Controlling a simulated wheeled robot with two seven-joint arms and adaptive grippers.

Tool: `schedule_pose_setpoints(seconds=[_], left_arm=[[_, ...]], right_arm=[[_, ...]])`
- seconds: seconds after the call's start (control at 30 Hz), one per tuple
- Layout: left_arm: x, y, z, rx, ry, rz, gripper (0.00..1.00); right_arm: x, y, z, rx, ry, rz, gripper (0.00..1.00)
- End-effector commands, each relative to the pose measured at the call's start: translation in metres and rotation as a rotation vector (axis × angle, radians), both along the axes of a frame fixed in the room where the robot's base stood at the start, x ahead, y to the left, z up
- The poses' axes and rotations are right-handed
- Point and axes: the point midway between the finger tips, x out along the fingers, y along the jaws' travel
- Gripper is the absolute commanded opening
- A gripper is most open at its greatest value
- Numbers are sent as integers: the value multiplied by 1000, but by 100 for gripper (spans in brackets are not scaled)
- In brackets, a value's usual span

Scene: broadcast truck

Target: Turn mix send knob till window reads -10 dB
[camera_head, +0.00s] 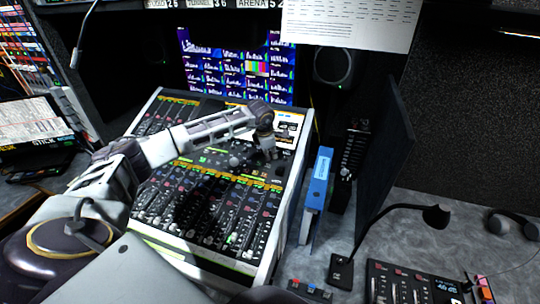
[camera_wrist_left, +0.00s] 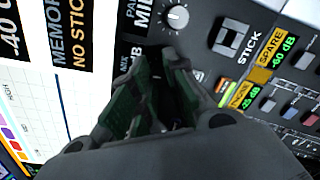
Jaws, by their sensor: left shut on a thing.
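My left gripper (camera_head: 268,148) reaches over the upper right part of the mixing console (camera_head: 158,250). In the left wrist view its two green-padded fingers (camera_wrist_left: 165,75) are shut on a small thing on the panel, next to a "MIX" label. The fingers hide almost all of that thing; by its place it is the mix send knob. The window beside it is mostly covered: only "dB" shows (camera_wrist_left: 136,53), and its number cannot be read. My right gripper is not in view.
Another knob (camera_wrist_left: 175,18), grey and labelled PAN MID, sits just beyond the fingertips. A square STICK button (camera_wrist_left: 232,38) is to the right. Right of the console stand a blue binder (camera_head: 318,180), a dark upright panel (camera_head: 385,150) and a gooseneck microphone (camera_head: 436,216).

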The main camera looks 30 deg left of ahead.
Motion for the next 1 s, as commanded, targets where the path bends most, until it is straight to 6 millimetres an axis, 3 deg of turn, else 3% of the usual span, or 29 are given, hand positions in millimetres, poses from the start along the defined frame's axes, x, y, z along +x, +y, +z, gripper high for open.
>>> schedule_pose_setpoints(seconds=[0.67,0.7,0.8,0.9,1.0], left_arm=[[1,0,2,32,4,-77,0],[1,0,2,32,4,-77,17],[1,0,2,31,4,-77,30],[1,0,1,32,5,-77,39],[1,0,1,31,6,-77,39]], right_arm=[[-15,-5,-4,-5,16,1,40],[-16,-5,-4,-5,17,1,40],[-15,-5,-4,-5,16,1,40],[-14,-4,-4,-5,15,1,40],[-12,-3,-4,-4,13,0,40]])
